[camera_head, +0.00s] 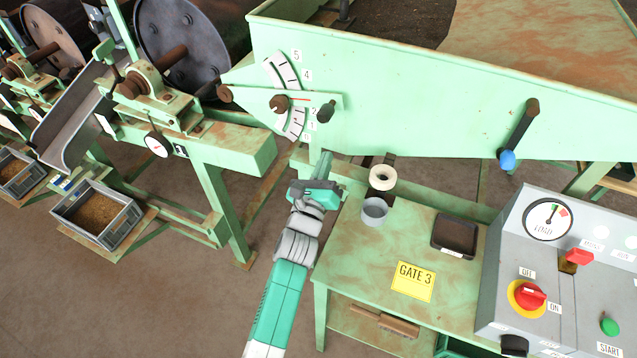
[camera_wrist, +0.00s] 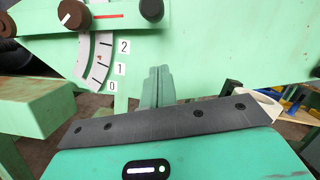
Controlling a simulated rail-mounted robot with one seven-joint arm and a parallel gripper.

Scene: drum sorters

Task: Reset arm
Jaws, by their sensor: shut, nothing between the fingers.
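My gripper (camera_head: 325,160) is in front of the green machine's side, just below its numbered dial scale (camera_head: 297,122). In the wrist view its green fingers (camera_wrist: 158,84) are together with nothing between them. The dial lever (camera_head: 308,102), with a dark knob (camera_head: 326,111) and a red pointer line, lies roughly level, pointing right between the upper and lower scale plates. In the wrist view the dark knob (camera_wrist: 151,9) is above the fingertips and apart from them.
The small green table (camera_head: 345,262) at right holds a yellow GATE 3 sign (camera_head: 413,281), a black tray (camera_head: 455,235), a grey cup (camera_head: 374,211) and a whitish ring-shaped item (camera_head: 382,178). A grey control box (camera_head: 540,265) stands further right. Open floor lies left of my arm.

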